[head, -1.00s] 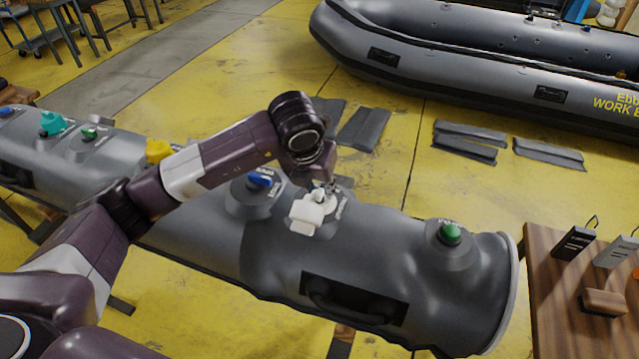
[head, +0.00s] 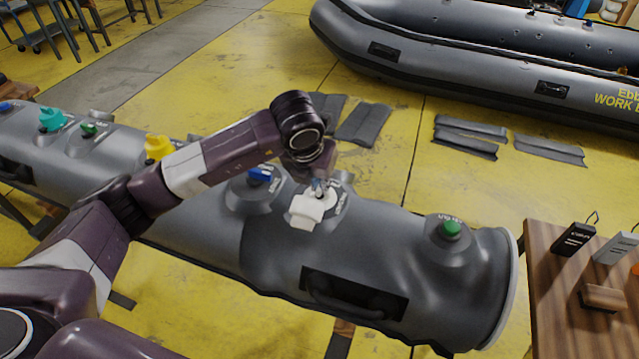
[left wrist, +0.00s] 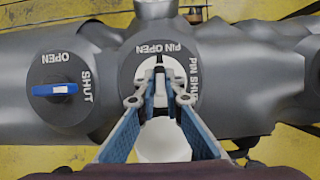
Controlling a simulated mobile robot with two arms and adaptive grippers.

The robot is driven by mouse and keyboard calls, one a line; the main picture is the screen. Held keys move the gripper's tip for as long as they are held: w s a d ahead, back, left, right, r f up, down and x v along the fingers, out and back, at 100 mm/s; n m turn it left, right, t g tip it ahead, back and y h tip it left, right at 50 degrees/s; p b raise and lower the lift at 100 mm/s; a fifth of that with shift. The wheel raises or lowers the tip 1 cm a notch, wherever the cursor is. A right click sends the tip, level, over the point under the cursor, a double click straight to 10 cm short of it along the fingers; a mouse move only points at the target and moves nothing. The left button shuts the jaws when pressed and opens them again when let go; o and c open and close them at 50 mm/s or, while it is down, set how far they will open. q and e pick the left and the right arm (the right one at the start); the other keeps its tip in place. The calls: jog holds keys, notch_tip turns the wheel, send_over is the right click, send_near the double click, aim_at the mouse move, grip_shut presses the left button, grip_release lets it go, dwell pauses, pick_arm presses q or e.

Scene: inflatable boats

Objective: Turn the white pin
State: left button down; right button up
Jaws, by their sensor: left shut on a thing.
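The white pin (left wrist: 160,98) sits in the middle of a round dark collar (left wrist: 126,74) on the grey tube. The collar's lettering reads PIN OPEN at the top and PIN SHUT at the right in the left wrist view. My left gripper (left wrist: 160,78) is shut on the white pin from above, and its blue-sided fingers hide much of it. In the head view my left gripper (head: 319,186) is at the same valve. A white cap (head: 306,211) lies beside the valve; it also shows below the fingertips in the left wrist view (left wrist: 162,142). My right gripper is not in view.
A blue valve handle (head: 260,175) is left of the pin, and a green valve knob (head: 450,228) is near the tube's right end. A wooden table (head: 545,300) stands at the right. A grey inflatable boat (head: 480,60) lies behind on the yellow floor.

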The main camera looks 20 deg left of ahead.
pick_arm(q)
jog(key=shift+f+m+b, duration=0.15)
jog(key=shift+m+b, duration=0.15)
jog(key=shift+b, duration=0.3)
jog(key=m+h+b, duration=0.1)
jog(key=m+b, duration=0.2)
jog(key=m+h+b, duration=0.1)
jog(key=m+b, duration=0.1)
jog(key=b, duration=0.1)
jog(key=shift+w+a+m+g+b, duration=0.1)
jog(key=shift+m+g+b, duration=0.2)
jog(key=shift+m+b, duration=0.1)
jog(key=shift+m+h+b, duration=0.5)
jog(key=shift+m+b, duration=0.1)
jog(key=shift+m, duration=0.3)
jog(key=shift+m+g+b, duration=0.45)
jog(key=shift+m+g, duration=0.05)
jog(key=shift+m, duration=0.4)
jog(key=m, duration=0.1)
jog(key=m+g+h, duration=0.1)
jog(key=shift+w+r+m+b, duration=0.1)
jog(key=shift+r+m+b, duration=0.1)
jog(key=shift+m+b, duration=0.2)
jog(key=m+g, duration=0.1)
jog(key=m, duration=0.3)
jog(key=shift+m+g, duration=0.4)
jog(key=c, duration=2)
grip_release()
jog(key=shift+c, duration=0.2)
